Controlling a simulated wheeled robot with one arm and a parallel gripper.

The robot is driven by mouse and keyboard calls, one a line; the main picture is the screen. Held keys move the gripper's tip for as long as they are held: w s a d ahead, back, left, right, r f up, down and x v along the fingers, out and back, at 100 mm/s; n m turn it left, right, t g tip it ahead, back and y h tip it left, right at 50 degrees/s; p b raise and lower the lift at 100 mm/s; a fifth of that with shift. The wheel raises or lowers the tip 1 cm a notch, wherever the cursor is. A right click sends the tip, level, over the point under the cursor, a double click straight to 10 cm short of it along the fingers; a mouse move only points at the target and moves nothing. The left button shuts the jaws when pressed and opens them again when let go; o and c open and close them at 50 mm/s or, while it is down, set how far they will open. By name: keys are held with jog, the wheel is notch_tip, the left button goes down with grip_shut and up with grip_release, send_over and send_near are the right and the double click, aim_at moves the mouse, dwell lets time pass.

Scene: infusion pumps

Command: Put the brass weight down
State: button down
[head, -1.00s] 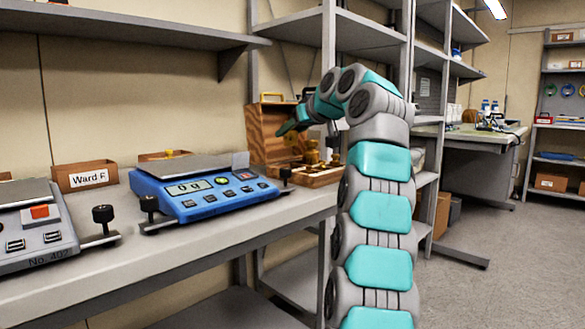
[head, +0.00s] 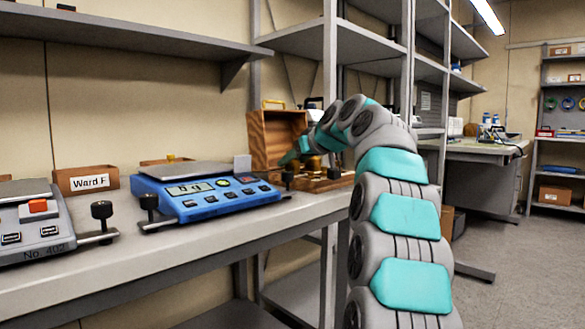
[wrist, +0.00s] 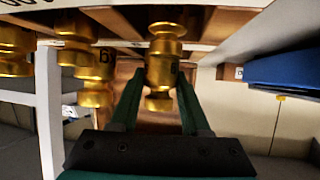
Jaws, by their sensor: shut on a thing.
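My gripper (wrist: 158,90) is shut on a brass weight (wrist: 162,65), which sits between its two dark green fingers. The wrist picture appears upside down, with the weight's knob toward the bottom. More brass weights (wrist: 78,50) stand to the left in that view. In the head view my gripper (head: 291,157) is low over the open wooden weight box (head: 275,133), whose lid stands upright behind. My arm hides part of the box, and I cannot tell whether the held weight touches its tray.
A blue scale (head: 205,192) with a small display stands left of the box on the bench (head: 240,232). A grey scale (head: 35,228) and a box labelled Ward F (head: 87,180) are farther left. A shelf upright (head: 329,60) rises behind my arm.

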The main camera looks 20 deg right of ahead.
jog(key=shift+f, duration=0.4)
jog(key=shift+f, duration=0.15)
jog(key=shift+c, duration=1.9)
grip_release()
jog(key=shift+s+r, duration=0.15)
jog(key=shift+r, duration=0.05)
jog(key=v, duration=1.1)
jog(key=shift+s+d, duration=0.1)
jog(key=shift+s, duration=0.25)
